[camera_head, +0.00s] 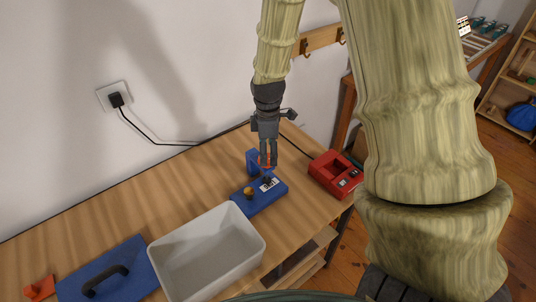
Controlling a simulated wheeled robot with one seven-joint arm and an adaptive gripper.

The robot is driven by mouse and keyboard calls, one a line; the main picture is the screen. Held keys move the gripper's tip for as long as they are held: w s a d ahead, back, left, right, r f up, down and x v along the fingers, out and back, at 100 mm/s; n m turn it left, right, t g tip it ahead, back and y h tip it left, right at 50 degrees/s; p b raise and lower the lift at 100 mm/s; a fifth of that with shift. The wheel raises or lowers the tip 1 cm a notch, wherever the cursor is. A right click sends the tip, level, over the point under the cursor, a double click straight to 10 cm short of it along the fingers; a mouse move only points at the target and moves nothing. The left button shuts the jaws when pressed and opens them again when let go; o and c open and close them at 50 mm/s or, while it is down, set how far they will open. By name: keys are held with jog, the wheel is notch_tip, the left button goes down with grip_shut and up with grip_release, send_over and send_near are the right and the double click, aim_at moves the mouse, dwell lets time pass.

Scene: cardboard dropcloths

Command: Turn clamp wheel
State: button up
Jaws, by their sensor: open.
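A blue fixture (262,200) sits on the wooden bench. A small orange-red ring (263,160), which may be the clamp wheel, shows at the upright block. My gripper (268,162) points down right at this ring, with its fingers open in front of or around it. I cannot tell whether they touch it. The fingers hide part of the ring and the upright block.
A white bin (207,207) stands just left of the fixture, and a red device (335,174) stands to its right. A blue board with a black handle (107,279) and an orange piece (39,288) lie at lower left. The wall is close behind.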

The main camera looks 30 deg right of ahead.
jog(key=shift+f, duration=1.4)
jog(key=c, duration=1)
